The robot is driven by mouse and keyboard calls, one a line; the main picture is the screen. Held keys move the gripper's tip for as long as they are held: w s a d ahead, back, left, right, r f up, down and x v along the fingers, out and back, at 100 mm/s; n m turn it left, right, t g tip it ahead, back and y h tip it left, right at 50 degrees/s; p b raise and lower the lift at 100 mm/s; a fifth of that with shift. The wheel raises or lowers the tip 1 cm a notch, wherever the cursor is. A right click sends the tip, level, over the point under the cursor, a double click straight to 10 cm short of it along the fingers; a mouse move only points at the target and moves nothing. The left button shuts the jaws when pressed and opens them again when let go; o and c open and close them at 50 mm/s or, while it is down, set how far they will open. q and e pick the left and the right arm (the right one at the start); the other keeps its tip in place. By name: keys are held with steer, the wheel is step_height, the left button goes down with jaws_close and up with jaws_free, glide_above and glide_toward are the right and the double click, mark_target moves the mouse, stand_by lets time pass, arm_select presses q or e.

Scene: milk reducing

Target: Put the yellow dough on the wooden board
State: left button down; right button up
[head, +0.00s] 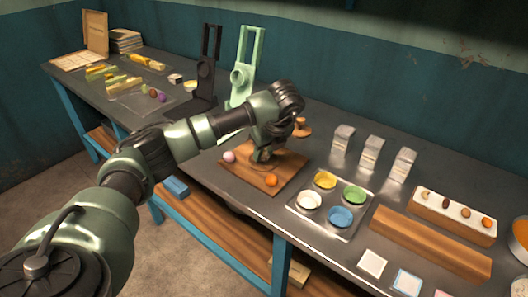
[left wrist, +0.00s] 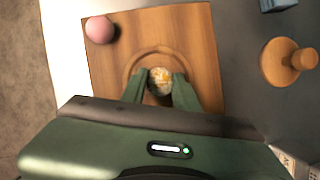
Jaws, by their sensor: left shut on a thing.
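My left gripper (head: 261,157) is over the wooden board (head: 287,176), which lies on the grey table. In the left wrist view, its two green fingers (left wrist: 159,88) are shut on a pale yellow, speckled lump (left wrist: 160,76), which looks like the yellow dough. The lump is over the round groove in the board (left wrist: 195,35); I cannot tell whether it touches the wood. A pink ball (head: 229,157) sits at one corner of the board, also in the left wrist view (left wrist: 100,29). An orange ball (head: 271,180) sits near the front edge. My right gripper is not in view.
A wooden knobbed tool (head: 302,128) stands just beyond the board. To the right are a tray (head: 331,229) with bowls of coloured contents and several grey cartons (head: 371,152). Black (head: 207,75) and green (head: 243,78) stands are behind my arm.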

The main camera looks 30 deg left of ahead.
arm_select(q)
steer(key=shift+f, duration=0.15)
steer(key=c, duration=0.5)
jaws_free()
steer(key=shift+f, duration=0.1)
steer(key=shift+s+a+r+p, duration=0.15)
steer(key=shift+r+p, duration=0.35)
steer(key=shift+r, duration=0.55)
steer(key=shift+r+p, duration=0.6)
steer(key=shift+r, duration=0.45)
steer(key=shift+r+p, duration=0.75)
steer(key=shift+r, duration=0.8)
